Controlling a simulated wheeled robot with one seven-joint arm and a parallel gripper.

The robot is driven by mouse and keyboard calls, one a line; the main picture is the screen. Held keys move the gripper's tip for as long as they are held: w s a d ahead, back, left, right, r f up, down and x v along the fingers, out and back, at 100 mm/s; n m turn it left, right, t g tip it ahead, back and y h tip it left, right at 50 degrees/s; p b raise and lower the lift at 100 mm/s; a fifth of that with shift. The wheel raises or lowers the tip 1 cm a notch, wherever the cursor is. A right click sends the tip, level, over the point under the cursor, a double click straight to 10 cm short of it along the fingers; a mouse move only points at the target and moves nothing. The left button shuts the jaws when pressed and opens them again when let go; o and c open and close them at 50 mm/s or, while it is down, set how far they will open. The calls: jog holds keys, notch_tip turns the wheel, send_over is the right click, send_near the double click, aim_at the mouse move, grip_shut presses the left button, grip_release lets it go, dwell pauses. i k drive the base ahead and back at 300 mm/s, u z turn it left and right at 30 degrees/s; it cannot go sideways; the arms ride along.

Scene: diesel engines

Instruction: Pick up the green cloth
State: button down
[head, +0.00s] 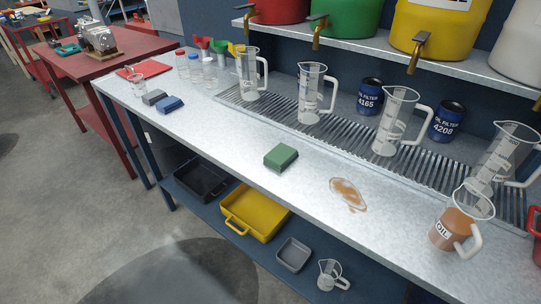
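The green cloth (281,157) lies on the metal workbench (225,150), near the middle of its front edge. It looks like a thick folded block with a flat top. Nothing rests on it and nothing touches it. My gripper does not show in the head view.
A spill (347,193) lies right of the cloth. A jug labelled OIL (449,228) stands at the right. Clear measuring jugs (393,122) stand along the drain grate behind. Blue (170,104) and grey (154,97) folded pieces lie left. A yellow tray (238,222) sits on the lower shelf.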

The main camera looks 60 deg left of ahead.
aim_at(279, 158)
jog(key=u, duration=2.05)
